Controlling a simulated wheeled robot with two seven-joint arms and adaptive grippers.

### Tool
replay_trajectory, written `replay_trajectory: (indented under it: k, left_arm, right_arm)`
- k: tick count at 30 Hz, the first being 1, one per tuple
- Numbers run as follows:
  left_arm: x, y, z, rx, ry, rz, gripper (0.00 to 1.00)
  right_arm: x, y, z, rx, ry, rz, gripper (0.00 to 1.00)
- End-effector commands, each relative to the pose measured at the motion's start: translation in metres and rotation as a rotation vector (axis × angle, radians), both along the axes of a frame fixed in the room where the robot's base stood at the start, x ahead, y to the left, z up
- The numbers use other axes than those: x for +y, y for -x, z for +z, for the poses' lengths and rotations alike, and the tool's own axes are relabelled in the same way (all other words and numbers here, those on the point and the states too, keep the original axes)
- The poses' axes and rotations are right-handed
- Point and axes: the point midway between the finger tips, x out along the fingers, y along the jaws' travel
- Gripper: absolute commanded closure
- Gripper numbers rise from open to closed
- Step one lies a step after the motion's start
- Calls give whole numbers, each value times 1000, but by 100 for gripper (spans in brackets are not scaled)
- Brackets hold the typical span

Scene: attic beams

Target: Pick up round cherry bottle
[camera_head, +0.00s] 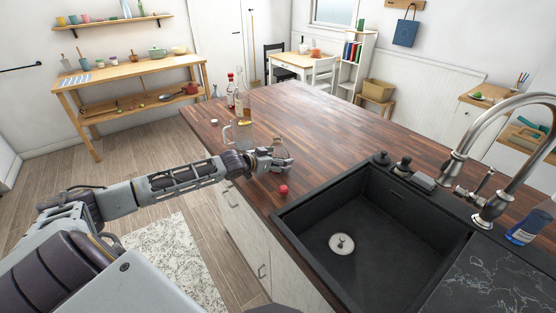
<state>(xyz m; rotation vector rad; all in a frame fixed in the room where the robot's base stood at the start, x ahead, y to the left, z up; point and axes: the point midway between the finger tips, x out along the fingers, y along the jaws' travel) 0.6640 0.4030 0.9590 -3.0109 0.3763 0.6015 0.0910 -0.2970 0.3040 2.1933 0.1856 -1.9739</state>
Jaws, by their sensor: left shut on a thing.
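My left gripper (277,160) reaches in from the left, low over the wooden counter near its front edge. It is shut on a small round glass bottle (280,146), which I take to be the round cherry bottle. The bottle looks upright, and the fingers hide its lower part. I cannot tell whether its base touches the counter. A small round red thing (283,190) lies on the counter just in front of the gripper. My right gripper is not in view.
A black sink (380,232) with a curved faucet (484,130) is at the right. The counter's far middle (330,115) is clear.

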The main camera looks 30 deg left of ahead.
Motion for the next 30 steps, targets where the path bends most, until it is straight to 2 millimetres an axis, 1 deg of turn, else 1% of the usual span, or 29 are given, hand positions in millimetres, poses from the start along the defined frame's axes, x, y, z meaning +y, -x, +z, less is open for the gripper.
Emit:
replay_trajectory:
  k: [3,7,14,22,30]
  left_arm:
    - [0,-1,5,-5,0,0,54]
    - [0,-1,9,-5,-1,0,54]
    - [0,-1,19,-5,-1,0,54]
    - [1,-1,37,-5,-1,0,54]
    - [0,-1,58,-6,-1,0,54]
  right_arm:
    - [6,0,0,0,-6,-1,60]
    - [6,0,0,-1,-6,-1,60]
    - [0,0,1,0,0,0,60]
    - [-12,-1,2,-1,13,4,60]
    - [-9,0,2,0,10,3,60]
